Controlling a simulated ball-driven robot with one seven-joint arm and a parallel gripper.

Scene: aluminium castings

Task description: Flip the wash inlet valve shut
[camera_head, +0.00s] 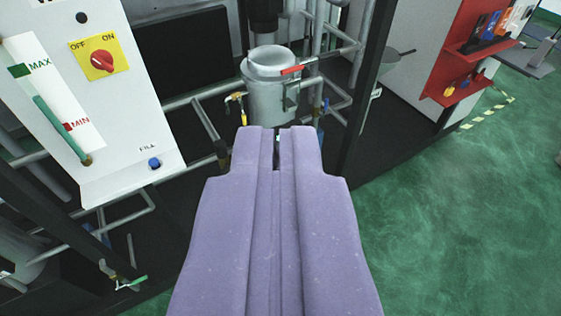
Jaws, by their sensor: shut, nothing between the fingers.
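My gripper (277,130) is shut and empty, its two purple fingers pointing away from me toward the pipework. Several small valve handles show, and I can read no label on any. A red handle (291,70) sits on the front of a grey metal canister (270,92). A yellow handle (235,97) is on a fitting just left of the canister. A blue handle (324,106) is on its right. A green handle (138,281) is at the lower left. I cannot tell which is the wash inlet valve. My fingers hide the area below the canister.
A white panel (118,150) at the left carries a red OFF/ON knob (103,61), a level gauge and a blue FILL button (154,163). A dark post (370,90) stands right of the canister. A red tool rack (478,50) is beyond. Green floor (450,230) at the right is clear.

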